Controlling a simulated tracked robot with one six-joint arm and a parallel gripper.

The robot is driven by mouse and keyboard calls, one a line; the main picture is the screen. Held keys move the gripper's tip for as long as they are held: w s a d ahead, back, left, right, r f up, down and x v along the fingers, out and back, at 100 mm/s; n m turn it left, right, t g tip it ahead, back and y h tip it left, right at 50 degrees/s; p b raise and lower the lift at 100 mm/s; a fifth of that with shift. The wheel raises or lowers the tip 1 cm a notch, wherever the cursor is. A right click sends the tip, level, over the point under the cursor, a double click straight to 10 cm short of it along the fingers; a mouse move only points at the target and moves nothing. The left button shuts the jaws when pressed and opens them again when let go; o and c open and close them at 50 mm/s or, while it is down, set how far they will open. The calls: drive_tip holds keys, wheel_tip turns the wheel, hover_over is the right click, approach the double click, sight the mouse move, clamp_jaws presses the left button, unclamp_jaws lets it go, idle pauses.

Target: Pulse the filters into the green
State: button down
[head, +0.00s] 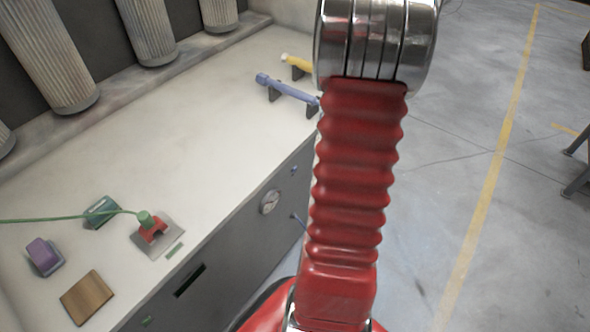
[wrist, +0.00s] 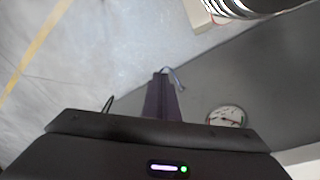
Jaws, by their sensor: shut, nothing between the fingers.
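Pleated grey filters (head: 50,55) hang along the back of the bench at the upper left in the head view. A round white gauge (head: 270,202) sits on the grey front panel; it also shows in the wrist view (wrist: 227,116), with red on its dial, but its reading is too small to tell. A small lever (head: 298,220) sticks out of the panel right of the gauge. My gripper (wrist: 161,76) shows in the wrist view as a dark wedge, shut and empty. A thin bluish rod (wrist: 177,77) shows by its tip; touching or apart, I cannot tell.
The bench top (head: 200,130) carries a red piece with a green cap (head: 150,226) and cable, a green block (head: 101,211), a purple block (head: 43,254) and a wooden block (head: 87,296). A blue tool (head: 287,89) rests on stands. Open floor lies right.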

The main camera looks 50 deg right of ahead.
sight(294, 169)
drive_tip(key=d+f+t, duration=0.4)
drive_tip(key=d+f, duration=0.1)
drive_tip(key=f, duration=0.7)
drive_tip(key=w+d+r+n+t+h, duration=0.2)
drive_tip(key=w+r+t, duration=0.3)
drive_tip(key=w, duration=0.4)
drive_tip(key=shift+d+r+t+h, duration=0.2)
drive_tip(key=shift+r+t+h, duration=0.15)
drive_tip(key=shift+r, duration=0.35)
drive_tip(key=w, duration=0.8)
drive_tip(key=shift+w+a, duration=0.3)
drive_tip(key=shift+a, duration=0.1)
